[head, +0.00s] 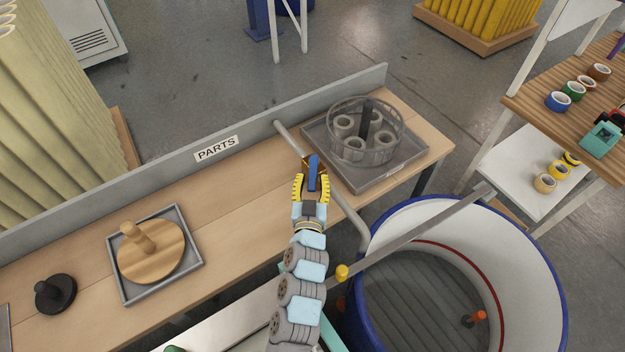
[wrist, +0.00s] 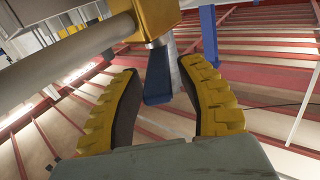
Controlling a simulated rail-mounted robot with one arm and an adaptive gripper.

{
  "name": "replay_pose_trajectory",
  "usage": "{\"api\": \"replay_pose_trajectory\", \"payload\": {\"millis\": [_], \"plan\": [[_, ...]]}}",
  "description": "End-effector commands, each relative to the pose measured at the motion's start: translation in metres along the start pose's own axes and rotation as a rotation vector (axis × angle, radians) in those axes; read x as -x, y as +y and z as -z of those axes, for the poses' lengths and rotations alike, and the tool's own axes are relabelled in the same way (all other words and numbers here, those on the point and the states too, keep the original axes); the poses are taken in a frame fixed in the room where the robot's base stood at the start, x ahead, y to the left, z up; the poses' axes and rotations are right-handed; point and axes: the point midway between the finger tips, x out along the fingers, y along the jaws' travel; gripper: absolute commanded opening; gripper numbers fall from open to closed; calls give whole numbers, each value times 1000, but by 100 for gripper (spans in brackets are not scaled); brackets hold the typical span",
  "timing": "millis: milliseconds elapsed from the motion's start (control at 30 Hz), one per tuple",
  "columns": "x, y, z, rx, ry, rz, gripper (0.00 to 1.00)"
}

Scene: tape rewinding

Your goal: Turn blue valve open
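The blue valve handle (head: 315,172) sits on a brass valve body on a grey pipe (head: 348,208) that slants across the workbench. In the wrist view the blue handle (wrist: 158,80) hangs below the brass body (wrist: 158,16), with the pipe (wrist: 60,62) running off to the left. My gripper (head: 313,182) is at the valve with its yellow ribbed fingers apart.
A clear round container with several rolls (head: 366,132) stands on a grey tray right of the valve. A wooden disc with a peg (head: 150,250) and a black knob (head: 55,294) are at left. A large blue-rimmed tub (head: 545,250) stands at lower right.

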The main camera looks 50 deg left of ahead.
Motion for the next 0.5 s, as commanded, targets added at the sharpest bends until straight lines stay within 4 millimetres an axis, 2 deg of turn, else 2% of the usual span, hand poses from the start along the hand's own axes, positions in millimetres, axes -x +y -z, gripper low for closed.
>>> {"api": "replay_pose_trajectory", "payload": {"millis": [333,500], "plan": [[0,0,1,0,1,0,50],[0,0,13,0,4,-1,50]]}}
